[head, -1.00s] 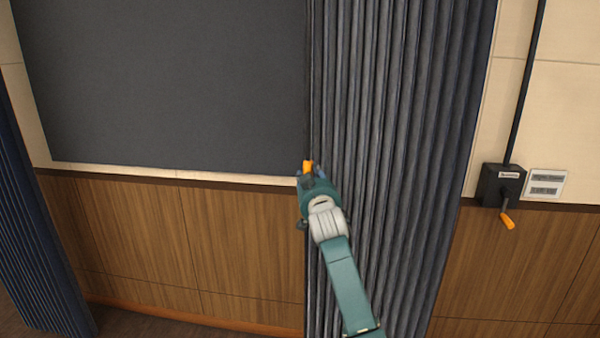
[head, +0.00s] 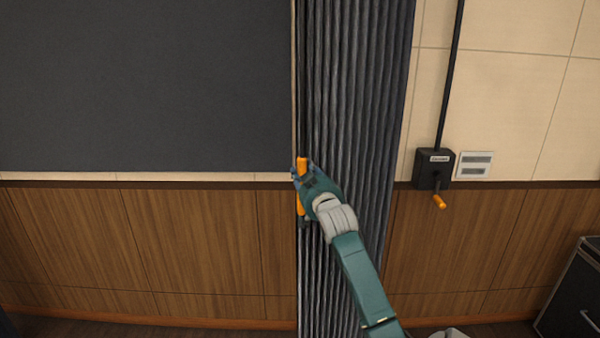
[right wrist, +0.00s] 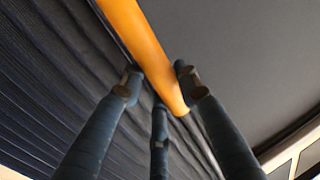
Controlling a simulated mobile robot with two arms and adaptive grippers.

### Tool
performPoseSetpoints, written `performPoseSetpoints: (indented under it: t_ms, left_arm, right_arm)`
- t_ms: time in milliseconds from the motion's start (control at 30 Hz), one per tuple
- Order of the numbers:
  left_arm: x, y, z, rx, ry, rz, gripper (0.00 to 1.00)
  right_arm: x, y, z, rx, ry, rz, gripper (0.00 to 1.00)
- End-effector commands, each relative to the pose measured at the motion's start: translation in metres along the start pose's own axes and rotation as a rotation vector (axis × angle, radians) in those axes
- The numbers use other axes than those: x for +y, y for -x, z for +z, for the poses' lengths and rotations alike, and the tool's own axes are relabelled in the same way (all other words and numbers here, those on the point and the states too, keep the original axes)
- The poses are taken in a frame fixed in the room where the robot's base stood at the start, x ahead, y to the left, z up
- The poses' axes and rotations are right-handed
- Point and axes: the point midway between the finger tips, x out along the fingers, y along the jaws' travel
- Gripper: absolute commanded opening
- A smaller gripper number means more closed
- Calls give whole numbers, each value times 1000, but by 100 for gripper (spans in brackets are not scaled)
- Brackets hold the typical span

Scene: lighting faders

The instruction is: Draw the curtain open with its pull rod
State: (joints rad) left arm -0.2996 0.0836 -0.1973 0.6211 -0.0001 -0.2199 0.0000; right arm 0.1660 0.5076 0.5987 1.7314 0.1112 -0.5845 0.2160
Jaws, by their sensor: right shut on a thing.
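The dark pleated curtain (head: 362,90) hangs gathered to the right of the large dark panel in the head view. It also fills the left side of the right wrist view (right wrist: 45,75). The orange pull rod (head: 299,204) hangs upright along the curtain's left edge. It runs diagonally through the right wrist view (right wrist: 138,42). My right gripper (head: 303,176) is shut on the rod, which shows above and below the hand. In the right wrist view the fingers (right wrist: 160,84) sit on both sides of the rod. My left gripper is not in view.
The dark panel (head: 145,85) covers the wall to the left. A black crank box (head: 435,168) with an orange handle (head: 440,202) and a white plate (head: 475,165) are on the wall to the right. A dark case (head: 575,300) stands at lower right.

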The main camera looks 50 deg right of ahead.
Motion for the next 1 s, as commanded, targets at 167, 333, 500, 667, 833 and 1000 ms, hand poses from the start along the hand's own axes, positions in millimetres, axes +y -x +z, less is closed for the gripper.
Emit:
performPoseSetpoints:
  t_ms: [167, 333, 500, 667, 833, 1000]
  left_arm:
    - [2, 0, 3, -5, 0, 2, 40]
    - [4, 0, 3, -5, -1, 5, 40]
    - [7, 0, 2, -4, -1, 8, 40]
    - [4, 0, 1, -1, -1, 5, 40]
    - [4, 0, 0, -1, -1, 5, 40]
    - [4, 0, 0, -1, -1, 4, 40]
  right_arm:
    - [0, 0, 2, -4, 1, 1, 0]
    - [0, 0, 2, -3, 1, 1, 52]
    - [0, 0, 1, -2, 1, 0, 52]
    - [-1, 5, 1, -1, 1, -1, 52]
    - [-1, 31, 2, -1, 1, -1, 52]
    - [0, 69, 3, -4, 1, 0, 52]
